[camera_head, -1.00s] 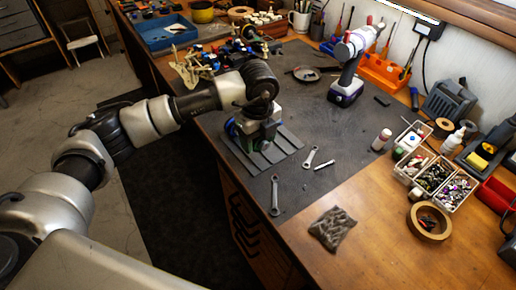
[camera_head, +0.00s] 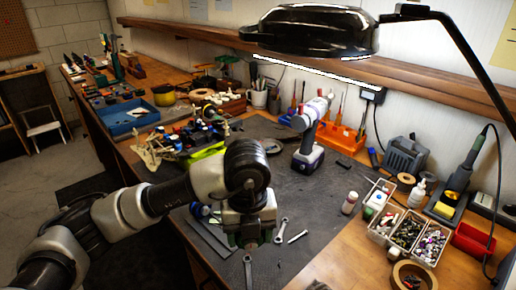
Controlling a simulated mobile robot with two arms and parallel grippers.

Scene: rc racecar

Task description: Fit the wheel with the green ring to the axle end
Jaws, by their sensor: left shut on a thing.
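My left gripper (camera_head: 249,240) points down over the front of the dark mat, to the right of a grey slatted tray (camera_head: 208,238). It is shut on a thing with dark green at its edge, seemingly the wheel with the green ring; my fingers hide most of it. Small blue and green round parts (camera_head: 198,211) show at the tray, partly hidden behind my arm. A car-like assembly (camera_head: 205,138) with dark and blue parts and a bright yellow-green piece stands farther back. Its axle ends cannot be made out. My right gripper is not in view.
Wrenches (camera_head: 281,231) and a small rod lie right of my gripper. A cordless drill (camera_head: 309,140) stands on the mat behind. Bins of small parts (camera_head: 405,232), a white bottle (camera_head: 349,203) and a tape roll (camera_head: 412,276) are at right. A black lamp (camera_head: 318,30) hangs above. The middle of the mat is clear.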

